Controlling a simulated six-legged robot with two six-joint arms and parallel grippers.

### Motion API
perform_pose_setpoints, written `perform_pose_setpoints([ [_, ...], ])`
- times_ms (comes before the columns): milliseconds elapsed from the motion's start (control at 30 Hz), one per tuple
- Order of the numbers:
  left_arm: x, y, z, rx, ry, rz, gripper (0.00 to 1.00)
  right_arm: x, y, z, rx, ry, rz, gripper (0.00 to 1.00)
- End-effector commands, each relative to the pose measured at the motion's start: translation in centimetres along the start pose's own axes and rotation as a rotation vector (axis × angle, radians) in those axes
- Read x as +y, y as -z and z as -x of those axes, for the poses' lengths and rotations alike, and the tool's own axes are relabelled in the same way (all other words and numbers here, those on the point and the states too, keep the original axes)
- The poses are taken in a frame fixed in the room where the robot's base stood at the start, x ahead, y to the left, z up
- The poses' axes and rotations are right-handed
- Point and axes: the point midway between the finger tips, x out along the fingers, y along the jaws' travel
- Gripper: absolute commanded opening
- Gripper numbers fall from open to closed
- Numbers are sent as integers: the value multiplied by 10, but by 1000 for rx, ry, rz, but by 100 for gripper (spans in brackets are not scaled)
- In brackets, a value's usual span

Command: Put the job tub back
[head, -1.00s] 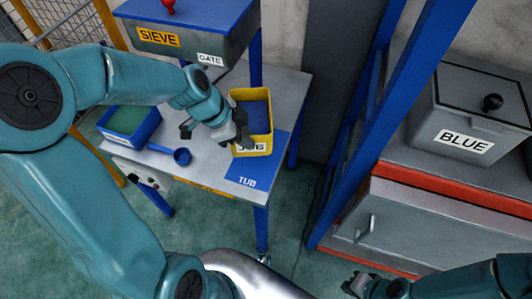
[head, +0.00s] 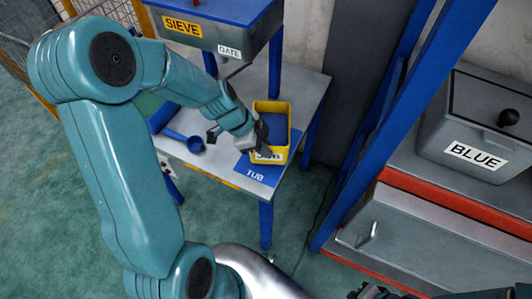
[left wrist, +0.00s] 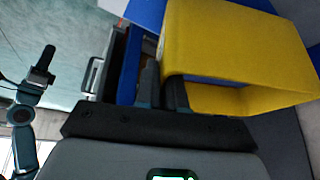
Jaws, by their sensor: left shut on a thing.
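The job tub (head: 285,152) is a yellow open box with a white label on its near side and blue inside. It is over the blue mat marked TUB (head: 256,176) on the grey table; its near part leaves the mat's front strip bare. I cannot tell whether it touches the mat. My left gripper (head: 262,140) is shut on the tub's near-left wall and partly hides the label. In the left wrist view, the yellow tub (left wrist: 225,40) fills the upper right beside the fingers (left wrist: 165,90). My right gripper (head: 370,291) is cut off at the bottom edge; its jaws are unclear.
The sieve box (head: 215,37) with a GATE label stands over the back of the table (head: 228,170). A blue scoop (head: 190,142) lies left of my gripper, near a blue tray partly behind my arm. A blue post (head: 385,120) and the BLUE bin (head: 470,130) are at right.

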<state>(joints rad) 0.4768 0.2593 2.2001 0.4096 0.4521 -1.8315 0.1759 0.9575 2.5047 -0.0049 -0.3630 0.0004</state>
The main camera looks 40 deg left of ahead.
Motion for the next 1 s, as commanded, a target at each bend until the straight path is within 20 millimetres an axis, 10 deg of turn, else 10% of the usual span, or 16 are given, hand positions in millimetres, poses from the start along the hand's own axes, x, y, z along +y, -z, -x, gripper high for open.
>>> perform_pose_setpoints([
  [600,2,-12,-29,0,2,-2,0,4,0,-10,0,0,0,0],
  [700,3,-12,-28,-1,-2,0,35,3,0,-8,0,0,0,0],
  [1000,3,-11,-27,-1,-2,0,35,3,0,-7,0,0,0,0],
])
